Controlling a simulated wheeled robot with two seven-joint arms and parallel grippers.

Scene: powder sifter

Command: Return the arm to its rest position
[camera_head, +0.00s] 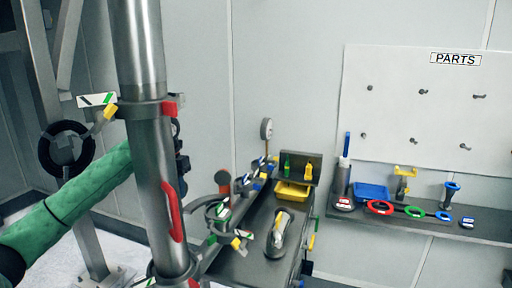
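My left arm (85,195) in a green sleeve comes in from the lower left and reaches up to the right. Its far end goes behind a thick upright steel pipe (150,190). A dark part (181,150) shows just past the pipe's right edge; I cannot tell whether it is my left gripper. The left fingers cannot be made out, nor whether they hold anything. My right arm and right gripper are not in view.
A red handle (174,212) and clamp collar (147,109) sit on the pipe. A black handwheel (66,148) is at left. A dark bench with a yellow bin (292,191) stands centre. A shelf (450,229) with rings and a blue bin (371,192) is at right.

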